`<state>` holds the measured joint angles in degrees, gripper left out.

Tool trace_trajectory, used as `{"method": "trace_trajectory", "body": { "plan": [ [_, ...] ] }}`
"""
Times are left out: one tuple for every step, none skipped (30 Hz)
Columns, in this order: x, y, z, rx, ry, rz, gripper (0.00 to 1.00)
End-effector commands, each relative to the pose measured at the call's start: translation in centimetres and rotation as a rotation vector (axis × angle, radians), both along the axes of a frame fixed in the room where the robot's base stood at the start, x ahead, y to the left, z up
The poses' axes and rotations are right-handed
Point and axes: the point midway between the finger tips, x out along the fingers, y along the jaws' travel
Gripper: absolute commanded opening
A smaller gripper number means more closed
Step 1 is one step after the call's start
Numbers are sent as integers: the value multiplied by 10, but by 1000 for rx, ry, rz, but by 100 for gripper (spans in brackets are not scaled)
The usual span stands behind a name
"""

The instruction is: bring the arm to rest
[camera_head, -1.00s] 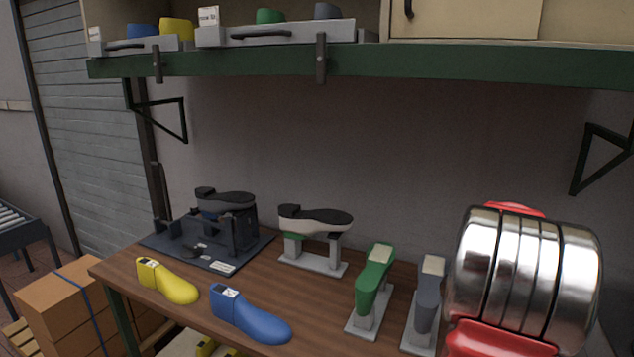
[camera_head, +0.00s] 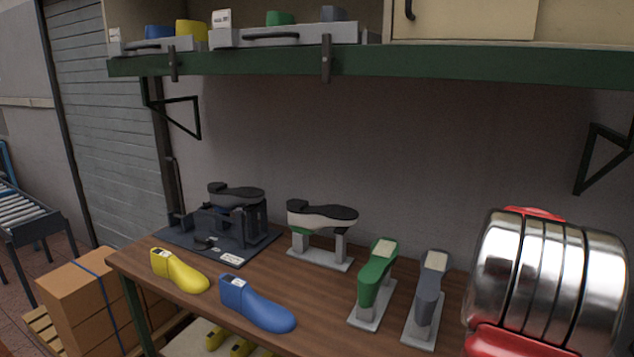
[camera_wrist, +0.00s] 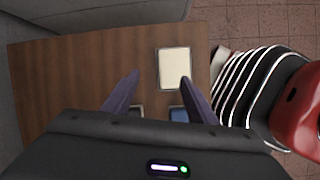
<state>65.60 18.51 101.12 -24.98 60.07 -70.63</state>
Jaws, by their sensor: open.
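My gripper (camera_wrist: 160,77) shows only in the wrist view, its two dark purple fingers apart over the brown wooden bench (camera_wrist: 80,65). No object is visibly held. A cream rectangle with a grey rim (camera_wrist: 174,68) lies below, near the right fingertip. Parts of a grey and a blue item show low between the fingers, mostly hidden by the gripper body. In the head view the gripper is out of frame.
On the bench (camera_head: 325,307) are a yellow last (camera_head: 180,270), a blue last (camera_head: 256,305), green (camera_head: 377,275) and grey (camera_head: 429,285) lasts on stands, a sole-topped stand (camera_head: 322,216) and a dark fixture (camera_head: 230,228). A green-edged shelf (camera_head: 420,68) overhangs. Cartons (camera_head: 90,295) stand left.

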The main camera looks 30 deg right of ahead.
Motion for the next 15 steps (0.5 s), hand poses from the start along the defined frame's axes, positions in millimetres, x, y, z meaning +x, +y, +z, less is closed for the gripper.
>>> {"method": "trace_trajectory", "body": {
  "plan": [
    [0,3,-4,-2,-10,-32,52],
    [1,5,-6,-4,-17,-52,52],
    [1,8,-10,-6,-26,-83,52],
    [1,11,-12,-9,-33,-108,52],
    [1,14,-14,-12,-41,-134,52],
    [1,19,-16,-16,-55,-174,52],
    [2,23,-18,-20,-65,-206,52],
    [2,27,-18,-27,-77,-239,52],
    [5,35,-18,-35,-94,-284,52],
    [9,41,-18,-42,-110,-316,52],
    [13,49,-17,-49,-125,-347,52],
    [20,58,-15,-60,-147,-387,52],
    [26,67,-14,-66,-165,-417,52],
    [33,76,-11,-74,-182,-443,52],
    [41,88,-8,-82,-207,-478,52]
  ]
}}
